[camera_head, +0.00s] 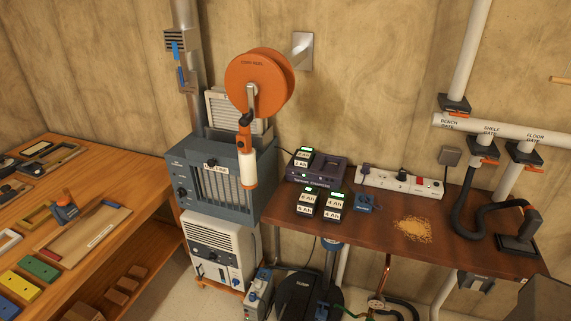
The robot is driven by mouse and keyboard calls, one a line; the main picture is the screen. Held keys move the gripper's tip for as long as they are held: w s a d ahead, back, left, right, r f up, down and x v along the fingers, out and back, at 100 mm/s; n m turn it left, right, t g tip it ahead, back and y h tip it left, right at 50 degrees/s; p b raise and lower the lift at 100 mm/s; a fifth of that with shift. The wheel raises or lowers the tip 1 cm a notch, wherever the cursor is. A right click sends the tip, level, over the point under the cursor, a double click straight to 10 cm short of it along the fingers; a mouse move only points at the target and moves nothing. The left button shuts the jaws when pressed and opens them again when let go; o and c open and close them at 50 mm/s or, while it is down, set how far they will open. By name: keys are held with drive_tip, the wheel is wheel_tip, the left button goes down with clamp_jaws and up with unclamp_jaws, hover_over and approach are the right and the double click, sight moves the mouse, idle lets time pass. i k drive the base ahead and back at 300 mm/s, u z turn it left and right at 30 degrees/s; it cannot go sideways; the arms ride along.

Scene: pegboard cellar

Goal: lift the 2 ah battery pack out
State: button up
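The 2 Ah battery pack (302,158) is a small dark block with a pale label and a green-lit top. It sits in the left part of the dark purple charger (318,178) on the brown bench. The right part of the charger looks empty. Two similar packs stand on the bench in front of the charger: a left one (306,202), its label too small to read surely, and one labelled 4 Ah (332,207). I cannot see my gripper in this view.
A white power strip (398,182) lies behind, right of the charger. A small blue item (366,203) and a sawdust pile (413,229) lie on the bench. A grey heater-like unit (222,178) and hanging orange cord reel (259,83) stand left. A black hose (462,215) crosses the right.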

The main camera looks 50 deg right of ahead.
sight(305, 157)
drive_tip(key=z, duration=0.8)
drive_tip(key=k, duration=0.15)
drive_tip(key=u, duration=2.85)
drive_tip(key=k, duration=0.9)
drive_tip(key=z, duration=0.5)
